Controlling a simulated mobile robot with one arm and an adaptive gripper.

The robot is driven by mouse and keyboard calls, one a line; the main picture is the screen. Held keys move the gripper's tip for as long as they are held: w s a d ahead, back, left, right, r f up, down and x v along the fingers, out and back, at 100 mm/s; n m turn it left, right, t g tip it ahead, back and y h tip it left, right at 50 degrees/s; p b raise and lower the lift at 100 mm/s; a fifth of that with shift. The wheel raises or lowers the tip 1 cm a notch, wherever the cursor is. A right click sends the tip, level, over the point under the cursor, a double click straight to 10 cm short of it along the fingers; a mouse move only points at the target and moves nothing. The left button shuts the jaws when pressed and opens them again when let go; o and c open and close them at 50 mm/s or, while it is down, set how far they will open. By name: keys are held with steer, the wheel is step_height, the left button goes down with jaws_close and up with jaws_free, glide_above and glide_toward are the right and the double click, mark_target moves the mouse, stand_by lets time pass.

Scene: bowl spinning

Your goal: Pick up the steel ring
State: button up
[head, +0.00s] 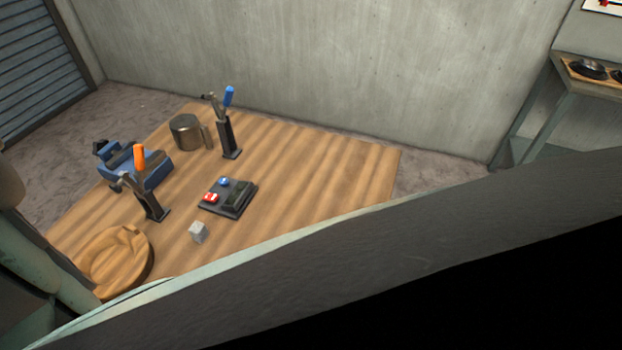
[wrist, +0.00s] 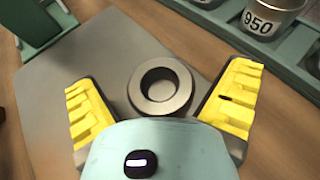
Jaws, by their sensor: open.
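The steel ring (wrist: 161,88) is a grey, thick-walled ring with a dark round hole, lying flat on a grey plate (wrist: 105,50) in the wrist view. My gripper (wrist: 162,77) is open, with one yellow-padded finger on each side of the ring. The ring appears between the fingers, with a gap to each. The height of the fingers above the plate is hard to tell. I cannot make out the ring or my gripper in the head view, where a large dark shape covers the lower right.
In the wrist view, a metal cup marked 950 (wrist: 268,18) stands in a green frame at the upper right, and a dark green part (wrist: 45,22) is at the upper left. The head view shows a wooden table (head: 300,165) with clamps, a blue vise (head: 150,168) and a metal cylinder (head: 186,133).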

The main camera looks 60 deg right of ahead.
steer(key=c, duration=1.5)
steer(key=shift+o, duration=0.2)
step_height(320, 180, up, 10)
steer(key=p, duration=0.5)
steer(key=w+d+r+m+t+h, duration=0.2)
steer(key=w+d+r+m+t, duration=0.1)
steer(key=w+d+r, duration=0.4)
steer(key=w+d+r+m+t+h, duration=0.2)
steer(key=d+r+m+h, duration=0.15)
steer(key=d, duration=0.55)
steer(key=w+d+r+m+t+h, duration=0.15)
steer(key=d+m+h, duration=0.25)
steer(key=d, duration=0.5)
steer(key=w+d+r+m+t+h, duration=0.1)
steer(key=d+r+m+t+h, duration=0.15)
steer(key=d, duration=0.65)
step_height(320, 180, up, 33)
steer(key=p, duration=3.3)
steer(key=shift+a+g+h, duration=0.3)
steer(key=shift+g, duration=0.1)
